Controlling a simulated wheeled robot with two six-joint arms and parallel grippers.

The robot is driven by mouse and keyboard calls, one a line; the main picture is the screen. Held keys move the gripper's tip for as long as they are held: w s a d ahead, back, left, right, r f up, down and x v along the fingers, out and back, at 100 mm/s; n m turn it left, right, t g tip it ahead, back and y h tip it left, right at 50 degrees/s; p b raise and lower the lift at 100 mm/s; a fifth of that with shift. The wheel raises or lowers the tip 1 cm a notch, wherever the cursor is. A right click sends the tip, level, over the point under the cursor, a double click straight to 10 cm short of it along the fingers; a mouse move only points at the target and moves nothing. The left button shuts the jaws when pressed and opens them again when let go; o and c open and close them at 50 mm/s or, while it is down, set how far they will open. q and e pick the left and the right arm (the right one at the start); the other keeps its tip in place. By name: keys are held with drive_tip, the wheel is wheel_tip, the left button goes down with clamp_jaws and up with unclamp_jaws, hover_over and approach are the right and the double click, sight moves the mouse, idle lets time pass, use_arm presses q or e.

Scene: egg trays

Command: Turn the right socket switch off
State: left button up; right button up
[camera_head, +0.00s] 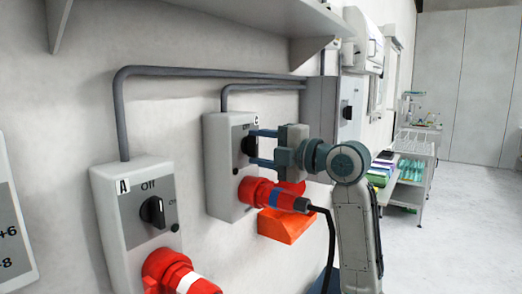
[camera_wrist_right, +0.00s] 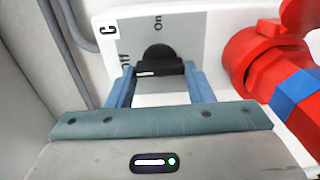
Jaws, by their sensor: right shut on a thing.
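The right socket switch box (camera_head: 222,160), labelled C, is a grey box on the wall. Its black rotary knob (camera_wrist_right: 160,57) shows in the right wrist view between "Off" at the left and "On" above. The knob's bar lies crosswise there, with its white mark toward the "Off" side. My right gripper (camera_head: 256,148) reaches in from the right, and its two blue fingers (camera_wrist_right: 158,78) are shut on the knob, one at each end of the bar. The fingers hide part of the knob in the head view. My left gripper is not in view.
A red plug with a blue band (camera_head: 285,198) sits in the socket below the knob, close to my right arm. Switch box A (camera_head: 105,210), with its own knob and red plug, is at the left. An orange block (camera_head: 285,227) is below. A shelf (camera_head: 270,15) overhangs.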

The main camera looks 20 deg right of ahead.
idle(0.4)
drive_tip(key=o, duration=1)
drive_tip(key=shift+s, duration=0.1)
drive_tip(key=shift+s+d, duration=0.2)
drive_tip(key=shift+d, duration=0.05)
drive_tip(key=b+v, duration=0.2)
drive_tip(key=v, duration=0.5)
drive_tip(key=shift+s+d+f, duration=0.15)
drive_tip(key=shift+s+d, duration=0.1)
drive_tip(key=shift+s, duration=0.05)
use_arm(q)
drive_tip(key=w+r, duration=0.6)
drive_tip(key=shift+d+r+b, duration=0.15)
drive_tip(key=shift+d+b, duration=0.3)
use_arm(e)
drive_tip(key=shift+v, duration=1.15)
